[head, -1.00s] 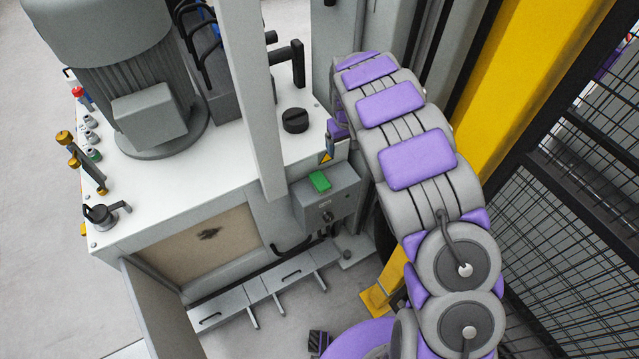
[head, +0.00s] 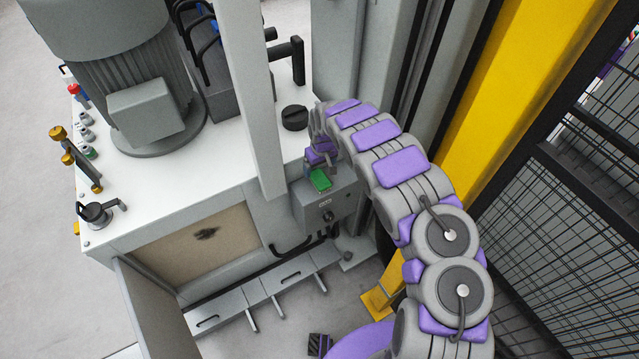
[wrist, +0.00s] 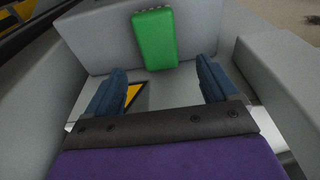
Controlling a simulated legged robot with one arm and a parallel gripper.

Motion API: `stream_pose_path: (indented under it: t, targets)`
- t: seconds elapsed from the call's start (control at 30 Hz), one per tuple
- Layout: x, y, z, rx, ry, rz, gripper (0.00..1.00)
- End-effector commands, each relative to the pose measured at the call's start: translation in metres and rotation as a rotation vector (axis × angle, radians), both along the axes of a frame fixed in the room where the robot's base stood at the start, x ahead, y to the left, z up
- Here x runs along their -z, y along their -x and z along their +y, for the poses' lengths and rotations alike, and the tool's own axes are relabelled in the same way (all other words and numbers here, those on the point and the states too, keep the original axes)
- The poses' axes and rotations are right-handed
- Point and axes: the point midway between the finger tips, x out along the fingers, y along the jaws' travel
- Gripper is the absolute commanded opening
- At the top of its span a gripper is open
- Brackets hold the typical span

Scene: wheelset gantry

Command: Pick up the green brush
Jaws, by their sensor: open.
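The green brush (head: 320,180) is a small green block lying on top of a grey box on the side of the white-topped machine. In the wrist view the green brush (wrist: 154,39) is at the upper middle, ahead of the fingertips. My gripper (wrist: 158,82) is open, with one blue finger on each side and nothing between them but a grey surface and a yellow-black label. In the head view my gripper (head: 318,160) is just above and behind the brush, partly hidden by my arm.
The grey box (head: 340,203) has a knob on its front. A grey upright post (head: 254,100) stands left of it. A black cap (head: 295,117) is on the white top (head: 215,165). A yellow post (head: 505,80) and mesh fence (head: 570,200) stand right.

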Motion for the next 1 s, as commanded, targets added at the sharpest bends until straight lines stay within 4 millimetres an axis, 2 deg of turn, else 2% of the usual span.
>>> stream_pose_path:
  t: [0.1, 0.37, 0.67, 0.93, 1.0]
  targets:
    - [0.014, -0.002, 0.001, 0.001, -0.002, 0.000, 0.87]
    - [0.027, -0.001, 0.000, 0.001, 0.001, 0.000, 0.87]
    - [0.068, 0.000, -0.001, 0.000, -0.003, -0.002, 0.87]
    - [0.070, -0.001, -0.001, 0.001, 0.000, -0.002, 0.87]
    - [0.070, -0.001, -0.001, 0.001, 0.000, -0.002, 0.81]
